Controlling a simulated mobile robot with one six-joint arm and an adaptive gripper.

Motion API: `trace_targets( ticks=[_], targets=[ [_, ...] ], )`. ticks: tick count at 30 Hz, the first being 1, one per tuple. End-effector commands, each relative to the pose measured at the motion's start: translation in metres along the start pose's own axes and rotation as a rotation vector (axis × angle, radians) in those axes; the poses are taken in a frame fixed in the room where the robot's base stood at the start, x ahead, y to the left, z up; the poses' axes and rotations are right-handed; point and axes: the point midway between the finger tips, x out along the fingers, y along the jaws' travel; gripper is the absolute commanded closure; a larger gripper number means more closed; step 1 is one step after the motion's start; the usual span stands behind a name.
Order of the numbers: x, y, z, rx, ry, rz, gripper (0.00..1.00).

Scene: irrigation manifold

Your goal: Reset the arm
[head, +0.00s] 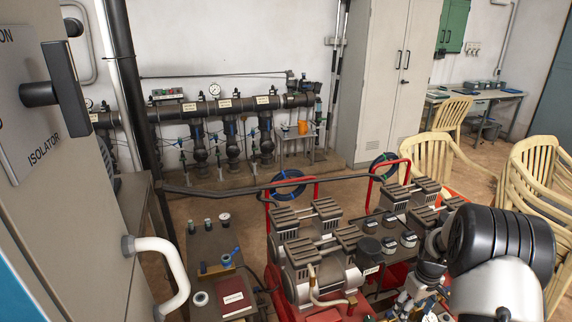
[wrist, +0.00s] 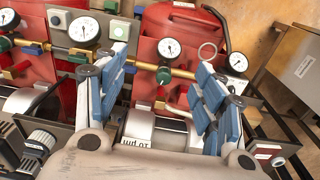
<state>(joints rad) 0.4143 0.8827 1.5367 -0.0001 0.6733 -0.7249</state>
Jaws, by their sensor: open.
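My gripper (wrist: 162,66) is open in the wrist view, with its two blue-padded fingers apart and nothing held between them. Past the fingers are red tanks (wrist: 170,32), a brass pipe with gauges and a silver cylinder (wrist: 158,130). I cannot tell whether the fingers touch any of these. In the head view my arm (head: 500,240) enters at the lower right, with its black joint and white link bent down over the compressors. The gripper end is low there and partly cut off by the bottom edge.
Compressors (head: 320,240) with red handles stand close to my arm. A cabinet with an isolator handle (head: 65,90) fills the left. Cream chairs (head: 430,158) stand at the right. A pipe manifold (head: 225,106) runs along the back wall, with some open floor in front.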

Motion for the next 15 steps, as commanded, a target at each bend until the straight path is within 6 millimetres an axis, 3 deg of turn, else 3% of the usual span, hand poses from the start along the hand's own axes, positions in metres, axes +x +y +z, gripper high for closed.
trace_targets(
  ticks=[8,15],
  targets=[
    [-0.114,-0.046,-0.007,0.051,0.061,0.04,0.37],
    [-0.221,-0.12,0.022,0.12,0.137,0.066,0.37]
  ],
)
